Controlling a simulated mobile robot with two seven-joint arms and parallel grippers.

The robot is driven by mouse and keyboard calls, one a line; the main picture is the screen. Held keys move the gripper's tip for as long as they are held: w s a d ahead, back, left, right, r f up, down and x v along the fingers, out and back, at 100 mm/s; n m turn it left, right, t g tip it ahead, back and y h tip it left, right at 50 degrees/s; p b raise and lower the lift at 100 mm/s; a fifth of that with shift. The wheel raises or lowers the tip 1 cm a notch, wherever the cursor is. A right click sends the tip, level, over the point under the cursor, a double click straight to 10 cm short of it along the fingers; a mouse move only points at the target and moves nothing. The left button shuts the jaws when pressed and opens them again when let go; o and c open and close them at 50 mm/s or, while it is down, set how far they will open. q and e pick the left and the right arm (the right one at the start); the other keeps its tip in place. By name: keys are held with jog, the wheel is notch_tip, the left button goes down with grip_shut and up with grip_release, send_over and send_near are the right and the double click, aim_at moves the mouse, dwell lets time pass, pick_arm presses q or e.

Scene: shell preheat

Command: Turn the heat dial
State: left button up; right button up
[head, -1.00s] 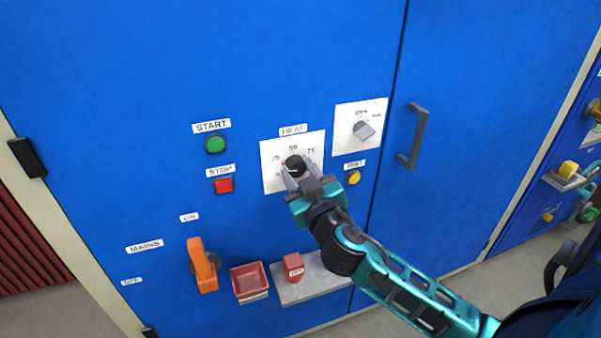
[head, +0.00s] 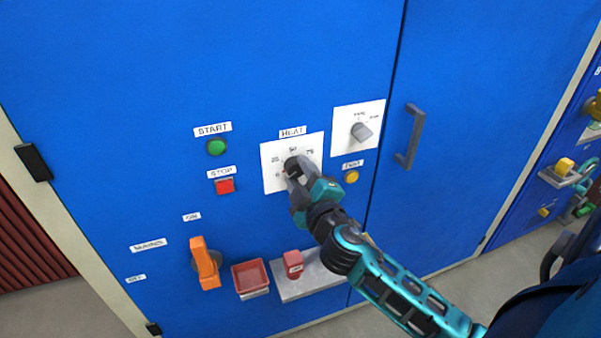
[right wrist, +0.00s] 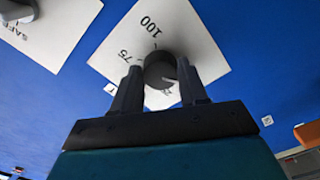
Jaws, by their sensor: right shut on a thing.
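The heat dial (head: 291,164) is a round black knob on a white scale plate (head: 312,145) under the HEAT label, on the blue cabinet door. My right gripper (head: 297,176) is shut on the dial in the head view and covers its lower right part. In the right wrist view the dial (right wrist: 160,68) sits between the two fingers (right wrist: 160,92), with the marks 75 and 100 showing on the plate. My left gripper is not in view.
A second plate with a grey knob (head: 361,131) is at the upper right, beside a door handle (head: 410,136). Green start (head: 216,147) and red stop (head: 225,186) buttons are left. An orange mains lever (head: 205,263), a red tray (head: 250,277) and a shelf (head: 308,275) are below.

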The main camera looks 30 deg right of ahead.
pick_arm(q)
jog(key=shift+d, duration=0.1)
pick_arm(e)
jog(key=shift+n, duration=0.3)
jog(key=o, duration=0.7)
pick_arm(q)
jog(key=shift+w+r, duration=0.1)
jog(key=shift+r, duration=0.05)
pick_arm(e)
jog(key=o, duration=0.4)
jog(key=shift+c, duration=0.2)
pick_arm(q)
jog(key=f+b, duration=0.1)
jog(key=b, duration=0.1)
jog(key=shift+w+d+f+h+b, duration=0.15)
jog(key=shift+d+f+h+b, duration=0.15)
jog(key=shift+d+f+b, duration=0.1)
pick_arm(e)
jog(key=v, duration=1.3)
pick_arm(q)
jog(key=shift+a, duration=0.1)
pick_arm(e)
jog(key=shift+f, duration=0.1)
